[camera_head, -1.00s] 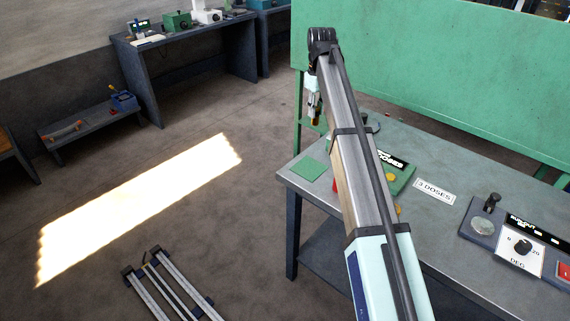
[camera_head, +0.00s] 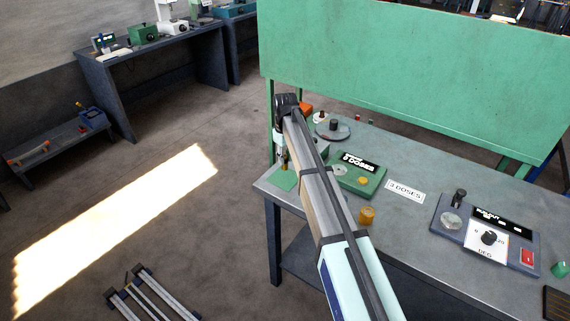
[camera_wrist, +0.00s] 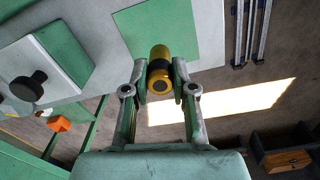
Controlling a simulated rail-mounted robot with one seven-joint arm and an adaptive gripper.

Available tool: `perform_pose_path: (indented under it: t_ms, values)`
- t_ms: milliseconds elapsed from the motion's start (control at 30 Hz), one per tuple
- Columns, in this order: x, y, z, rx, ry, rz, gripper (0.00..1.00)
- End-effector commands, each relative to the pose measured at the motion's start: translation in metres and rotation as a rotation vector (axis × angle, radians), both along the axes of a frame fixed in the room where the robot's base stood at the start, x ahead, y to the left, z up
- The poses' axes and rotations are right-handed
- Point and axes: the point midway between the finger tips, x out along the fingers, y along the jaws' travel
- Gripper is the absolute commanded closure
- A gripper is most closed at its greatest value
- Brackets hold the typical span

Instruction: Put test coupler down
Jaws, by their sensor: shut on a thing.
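The test coupler (camera_wrist: 160,66) is a short yellow cylinder with a dark band and dark end. My gripper (camera_wrist: 160,80) is shut on it, one finger on each side. In the wrist view the coupler overlaps the near edge of a green square pad (camera_wrist: 178,30). In the head view my gripper (camera_head: 284,158) and the coupler are small and partly hidden by my arm. They are at the table's left corner, just behind the green pad (camera_head: 283,181). I cannot tell whether the coupler touches anything.
The grey table (camera_head: 405,222) carries a green dose device (camera_head: 359,173), a yellow cylinder (camera_head: 367,216), a "3 DOSES" label (camera_head: 405,191) and a runout device (camera_head: 487,237). A green panel (camera_head: 410,75) stands behind it. Open floor lies to the left.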

Motion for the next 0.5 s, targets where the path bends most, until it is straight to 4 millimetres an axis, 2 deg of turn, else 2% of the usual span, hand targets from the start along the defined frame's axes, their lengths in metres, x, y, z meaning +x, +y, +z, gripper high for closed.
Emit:
perform_pose_path:
  t_ms: [167, 400, 500]
  values:
    - [-0.001, 0.000, -0.010, 0.000, 0.001, 0.000, 1.00]
    - [0.000, 0.000, -0.040, 0.000, 0.001, 0.000, 1.00]
    - [0.000, 0.000, -0.044, 0.000, 0.000, 0.000, 1.00]
